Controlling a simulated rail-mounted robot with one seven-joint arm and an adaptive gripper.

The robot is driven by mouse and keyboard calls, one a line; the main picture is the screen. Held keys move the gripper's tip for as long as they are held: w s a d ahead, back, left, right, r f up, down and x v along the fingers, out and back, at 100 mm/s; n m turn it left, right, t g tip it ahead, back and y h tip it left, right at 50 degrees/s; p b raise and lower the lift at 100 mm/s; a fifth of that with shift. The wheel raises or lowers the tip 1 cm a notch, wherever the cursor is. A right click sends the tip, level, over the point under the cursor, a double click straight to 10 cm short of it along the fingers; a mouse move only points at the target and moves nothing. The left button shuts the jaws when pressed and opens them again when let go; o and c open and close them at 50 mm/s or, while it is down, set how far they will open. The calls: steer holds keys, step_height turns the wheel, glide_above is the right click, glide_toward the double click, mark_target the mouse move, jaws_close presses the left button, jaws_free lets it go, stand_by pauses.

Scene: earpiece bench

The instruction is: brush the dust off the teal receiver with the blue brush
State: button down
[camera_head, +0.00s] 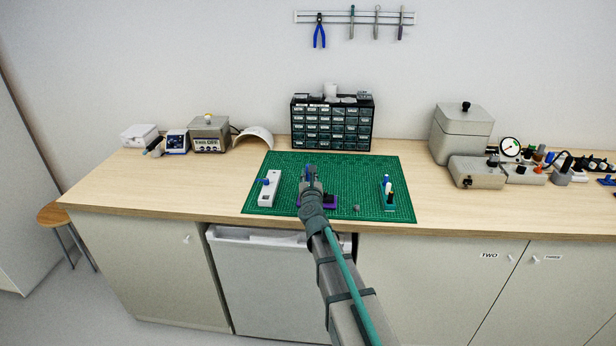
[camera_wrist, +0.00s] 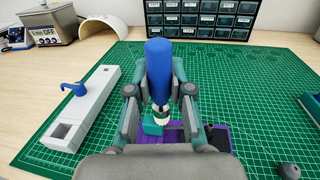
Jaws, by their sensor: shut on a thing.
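My gripper (camera_head: 309,176) is over the middle of the green mat. In the wrist view my gripper (camera_wrist: 160,95) is shut on the blue brush (camera_wrist: 160,68), which stands upright between the fingers with its blue handle up. The brush's pale lower end points down at the teal receiver (camera_wrist: 152,126). I cannot tell whether the bristles touch it. The receiver sits at a purple holder (camera_wrist: 221,136), also partly visible in the head view (camera_head: 329,198). My gripper hides much of both. Dust cannot be made out.
On the green mat (camera_head: 352,165), a white block (camera_head: 269,190) with a small blue piece lies left of my gripper. A teal stand (camera_head: 391,207) with upright tools is at the right. A small grey knob (camera_wrist: 288,171) lies between. A drawer cabinet (camera_head: 332,124) stands behind.

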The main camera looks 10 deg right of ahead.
steer(key=shift+w+a, duration=0.25)
steer(key=shift+a, duration=0.7)
steer(key=shift+f, duration=0.1)
steer(key=shift+s+d+r+p, duration=0.2)
steer(key=shift+d+r, duration=0.1)
steer(key=shift+d, duration=0.2)
steer(key=shift+s+d+r+p, duration=0.15)
steer(key=shift+d+r, duration=0.1)
steer(key=shift+d, duration=0.2)
steer(key=r+p, duration=0.1)
steer(key=r, duration=0.1)
steer(key=r+p, duration=0.1)
steer(key=shift+w+a+r+p, duration=0.15)
steer(key=shift+a+r+p, duration=0.05)
steer(key=shift+r+p, duration=0.2)
step_height(320, 180, up, 3)
steer(key=p, duration=0.3)
steer(key=shift+r, duration=0.15)
steer(key=s+d+r+y+b, duration=0.1)
steer(key=s+d+r, duration=0.1)
steer(key=s, duration=0.4)
steer(key=s+d+r+n+y+b, duration=0.1)
steer(key=s+d+r, duration=0.2)
steer(key=s, duration=0.3)
steer(key=shift+s+d+r+n+b, duration=0.3)
steer(key=shift+s+d+b, duration=0.1)
steer(key=shift+d, duration=0.1)
